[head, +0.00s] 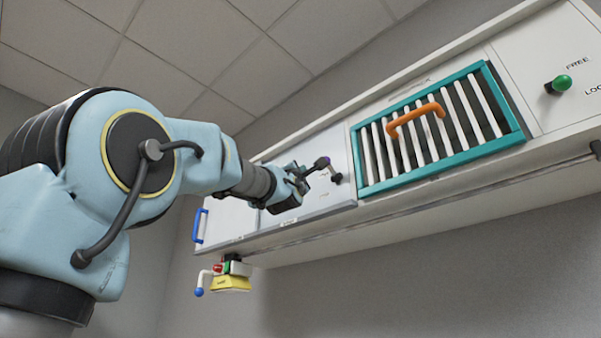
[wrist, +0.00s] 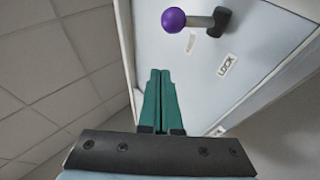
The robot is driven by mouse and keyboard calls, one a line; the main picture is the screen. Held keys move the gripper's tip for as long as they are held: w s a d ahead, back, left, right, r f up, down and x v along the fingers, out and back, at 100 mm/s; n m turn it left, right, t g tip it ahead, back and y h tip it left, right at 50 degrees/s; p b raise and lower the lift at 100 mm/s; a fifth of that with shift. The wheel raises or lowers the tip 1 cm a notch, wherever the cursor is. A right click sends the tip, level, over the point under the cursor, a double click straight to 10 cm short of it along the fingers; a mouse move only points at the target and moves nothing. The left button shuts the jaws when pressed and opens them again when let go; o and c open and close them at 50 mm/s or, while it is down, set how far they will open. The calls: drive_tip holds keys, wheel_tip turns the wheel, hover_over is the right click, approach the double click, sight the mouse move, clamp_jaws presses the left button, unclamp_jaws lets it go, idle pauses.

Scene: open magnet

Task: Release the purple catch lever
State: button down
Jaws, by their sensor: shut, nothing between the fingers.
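The purple catch lever (wrist: 174,19) shows at the top of the wrist view, a purple ball on a short metal rod that runs to a dark pivot on the white panel. It also shows in the head view (head: 322,162), just beyond my gripper. My gripper (wrist: 160,72) is shut and empty, its green fingers pressed together. The fingertips are below and a little left of the purple ball in the wrist view, apart from it. A LOCK label (wrist: 228,65) is on the panel to the right of the fingers; a second label by the ball is too small to read.
To the right in the head view is a teal-framed grille (head: 440,131) with an orange handle (head: 414,118). Further right is a green knob (head: 560,84) by FREE and LOCK labels. A blue handle (head: 200,226) and a yellow block (head: 231,283) are at lower left.

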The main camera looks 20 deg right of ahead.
drive_tip(key=a+r+b+v, duration=0.1)
drive_tip(key=b+v, duration=0.4)
drive_tip(key=v, duration=0.4)
drive_tip(key=shift+s+f+b, duration=0.2)
drive_tip(key=shift+s+b, duration=0.1)
drive_tip(key=shift+s, duration=0.2)
drive_tip(key=shift+a, duration=0.1)
